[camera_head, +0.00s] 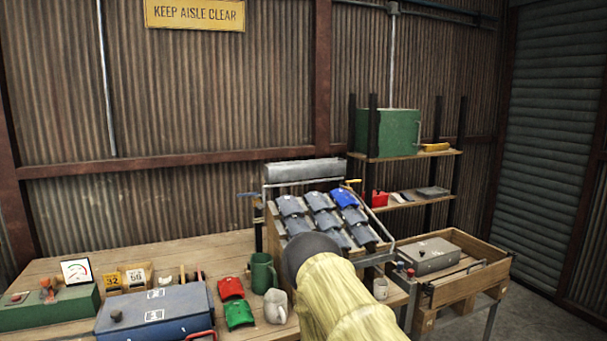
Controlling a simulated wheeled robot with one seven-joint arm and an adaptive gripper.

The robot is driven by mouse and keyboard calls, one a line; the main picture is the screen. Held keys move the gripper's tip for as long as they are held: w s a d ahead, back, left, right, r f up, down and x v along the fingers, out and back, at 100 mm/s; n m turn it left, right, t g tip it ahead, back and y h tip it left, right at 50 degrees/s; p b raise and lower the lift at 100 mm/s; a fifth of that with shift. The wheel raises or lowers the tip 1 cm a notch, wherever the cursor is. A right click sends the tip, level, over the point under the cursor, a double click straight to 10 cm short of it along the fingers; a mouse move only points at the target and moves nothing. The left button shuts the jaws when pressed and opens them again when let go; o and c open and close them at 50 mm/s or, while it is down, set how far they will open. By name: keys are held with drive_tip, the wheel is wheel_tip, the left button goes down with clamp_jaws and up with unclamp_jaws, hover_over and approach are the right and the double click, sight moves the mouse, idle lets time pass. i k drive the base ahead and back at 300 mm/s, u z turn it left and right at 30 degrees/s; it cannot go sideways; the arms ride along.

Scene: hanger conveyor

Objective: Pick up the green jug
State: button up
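The green jug (263,273) stands upright on the wooden workbench (215,260), near its back right part. Its handle appears on the left side. It seems empty-handed around it: no gripper finger shows at the jug. My arm, in a yellow cover with a dark rounded end, rises from the bottom of the view just right of the jug. My gripper itself does not show, so its fingers and their state are hidden.
A grey mug (276,306) stands close in front of the jug. Red (231,288) and green (239,314) curved pieces lie to its left. A blue case (155,312) is further left. A rack of tiles (325,215) rises behind right.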

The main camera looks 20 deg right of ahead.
sight(263, 275)
drive_tip(key=z, duration=0.2)
drive_tip(key=k, duration=0.4)
drive_tip(key=u, duration=1.15)
drive_tip(key=i, duration=1.25)
drive_tip(key=z, duration=0.75)
